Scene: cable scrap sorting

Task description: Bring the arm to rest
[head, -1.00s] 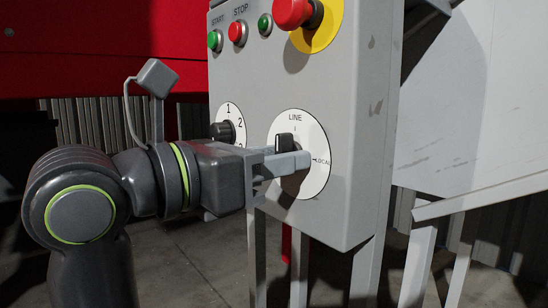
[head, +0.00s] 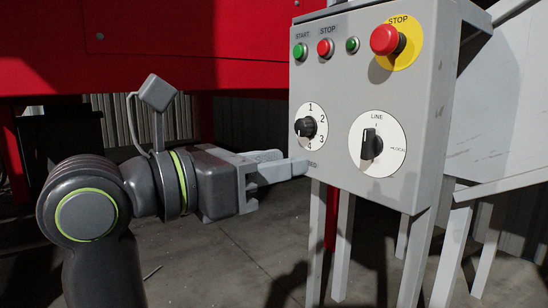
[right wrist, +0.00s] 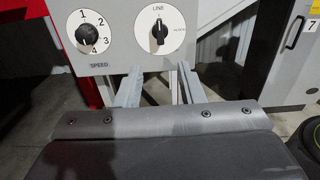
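My right gripper (head: 283,168) reaches toward the control box in the head view. Its fingers are spread with nothing between them, as the right wrist view (right wrist: 160,84) shows. The fingertips are near the box's lower left corner, below the speed dial (head: 306,127); whether they touch the box is unclear. The black LINE/LOCAL selector knob (head: 371,144) stands upright, toward LINE, to the right of the gripper and clear of it. The knob also shows in the right wrist view (right wrist: 159,34), beyond the fingers. My left gripper is out of view.
The grey control box (head: 430,120) carries a red emergency stop (head: 385,40) on yellow, a green START button (head: 300,52) and a red STOP button (head: 325,49). Metal legs (head: 342,245) stand below it. A red machine (head: 190,45) is behind. Concrete floor at lower left is open.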

